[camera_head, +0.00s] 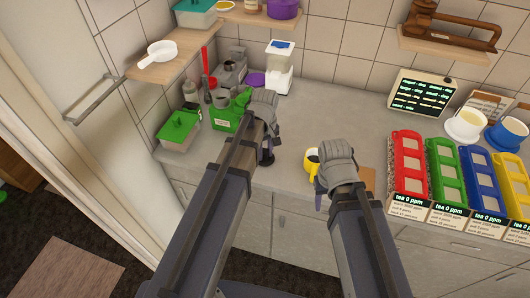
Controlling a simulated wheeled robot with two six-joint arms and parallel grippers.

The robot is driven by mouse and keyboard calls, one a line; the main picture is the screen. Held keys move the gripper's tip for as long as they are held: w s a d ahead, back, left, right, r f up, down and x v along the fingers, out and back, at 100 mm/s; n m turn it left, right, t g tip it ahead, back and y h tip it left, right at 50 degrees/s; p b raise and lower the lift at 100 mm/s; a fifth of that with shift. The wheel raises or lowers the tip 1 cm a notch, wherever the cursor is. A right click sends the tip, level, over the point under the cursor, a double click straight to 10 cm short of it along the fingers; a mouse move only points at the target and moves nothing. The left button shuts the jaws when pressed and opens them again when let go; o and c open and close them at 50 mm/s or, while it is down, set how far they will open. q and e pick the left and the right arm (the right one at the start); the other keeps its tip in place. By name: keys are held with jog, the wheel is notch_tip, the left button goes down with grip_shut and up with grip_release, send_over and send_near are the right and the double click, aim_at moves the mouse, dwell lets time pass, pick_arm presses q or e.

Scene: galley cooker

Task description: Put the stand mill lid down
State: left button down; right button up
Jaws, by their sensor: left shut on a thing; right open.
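My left gripper (264,104) is over the counter, beside a green container (229,112). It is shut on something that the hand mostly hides. A small dark object (266,158) shows below the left wrist; I cannot tell whether it is held. My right gripper (325,165) is open, right beside a yellow mug (312,162) with dark contents. Whether they touch is unclear.
A green-lidded clear box (180,130) stands at the counter's left end. Grey appliances (228,72) and a purple round item (256,80) are behind my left gripper. Red (407,155), green, blue and yellow racks line the right. The counter between the mill and the screen (421,93) is clear.

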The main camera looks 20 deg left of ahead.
aim_at(265, 150)
pick_arm(q)
jog(key=c, duration=0.6)
grip_release()
jog(key=shift+r+p, duration=0.15)
jog(key=shift+p, duration=0.15)
notch_tip(265, 150, up, 12)
jog(key=p, duration=1.2)
jog(key=s+d+m, duration=0.3)
jog(key=s+m, duration=0.1)
jog(key=s+d+m, duration=0.4)
jog(key=s, duration=0.1)
jog(key=s+d+m+y, duration=0.1)
jog(key=s+d+m, duration=0.2)
jog(key=s+m, duration=0.1)
jog(key=shift+s+d, duration=0.2)
jog(key=shift+s, duration=0.4)
notch_tip(265, 150, down, 6)
jog(key=b, duration=0.6)
jog(key=shift+f+b, duration=0.25)
jog(key=shift+b, duration=0.05)
